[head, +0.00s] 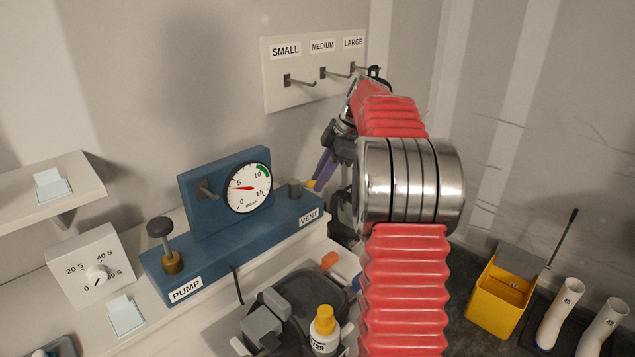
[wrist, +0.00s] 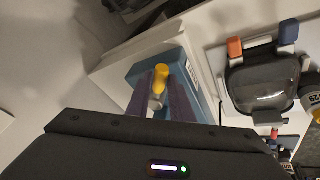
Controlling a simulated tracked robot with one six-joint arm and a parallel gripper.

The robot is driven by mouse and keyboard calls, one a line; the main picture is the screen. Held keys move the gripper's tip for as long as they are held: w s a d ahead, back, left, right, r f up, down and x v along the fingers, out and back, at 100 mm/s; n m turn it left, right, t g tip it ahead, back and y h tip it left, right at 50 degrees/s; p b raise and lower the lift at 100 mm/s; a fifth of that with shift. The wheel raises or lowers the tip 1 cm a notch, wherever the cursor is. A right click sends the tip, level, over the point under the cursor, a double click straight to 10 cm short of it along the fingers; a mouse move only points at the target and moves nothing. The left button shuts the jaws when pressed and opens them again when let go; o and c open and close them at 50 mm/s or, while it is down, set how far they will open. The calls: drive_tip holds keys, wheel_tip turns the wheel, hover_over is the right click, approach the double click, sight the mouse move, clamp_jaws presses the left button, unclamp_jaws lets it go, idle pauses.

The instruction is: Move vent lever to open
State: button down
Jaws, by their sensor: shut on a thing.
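The blue pump unit (head: 215,240) carries a round gauge (head: 247,187), whose red needle points left, near 5. A VENT label (head: 309,216) is at its right end and a PUMP label (head: 185,289) at its left end. The vent lever's yellow end (wrist: 159,78) shows in the wrist view between the purple fingers of my gripper (wrist: 160,88), with a pale part below it. My gripper (head: 317,178) is shut on the lever; in the head view it reaches in from the right above the VENT label. My fingers hide most of the lever, so its angle is unclear.
A plunger knob (head: 160,228) stands at the pump end. A timer dial box (head: 96,270) sits to its left. Hooks labelled by size (head: 313,75) are on the wall behind.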

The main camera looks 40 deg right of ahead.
drive_tip(key=shift+w+d+n, duration=0.3)
drive_tip(key=shift+w+n, duration=0.1)
drive_tip(key=shift+n, duration=0.5)
drive_tip(key=shift+y, duration=0.3)
drive_tip(key=c, duration=1.6)
unclamp_jaws()
drive_tip(key=shift+o, duration=0.2)
drive_tip(key=shift+r, duration=0.15)
drive_tip(key=v, duration=1.3)
drive_tip(key=shift+r, duration=0.25)
drive_tip(key=shift+d, duration=0.1)
